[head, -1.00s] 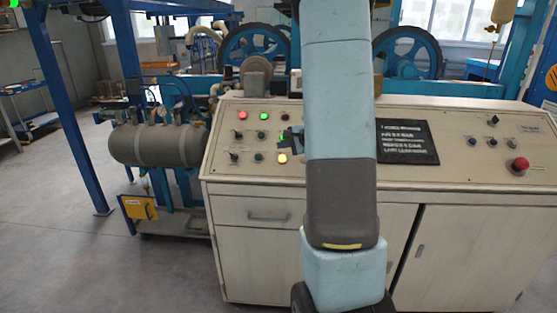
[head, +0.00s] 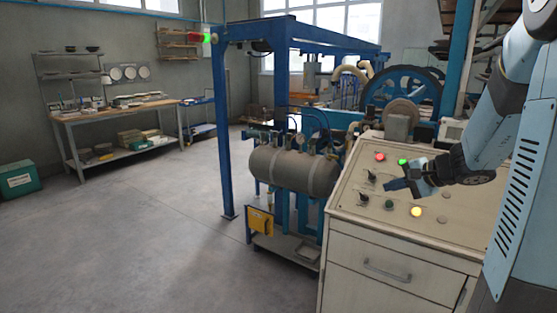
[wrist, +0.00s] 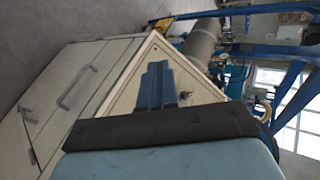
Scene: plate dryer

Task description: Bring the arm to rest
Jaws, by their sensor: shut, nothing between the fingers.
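My arm comes in from the right edge and hides the right side of the desk. In the wrist view my gripper (wrist: 154,75) shows as two blue fingers close together, with the cream panel behind them. I cannot tell how far the fingertips are from the panel. A red button (head: 380,157), a green button (head: 402,162) and a yellow lit button (head: 416,211) show around the gripper.
A grey tank (head: 290,172) on a blue stand is left of the desk, with a blue frame post (head: 223,135) beside it. A workbench (head: 115,110) stands at the far left, and a green box (head: 18,180) near the left edge. The floor between is clear.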

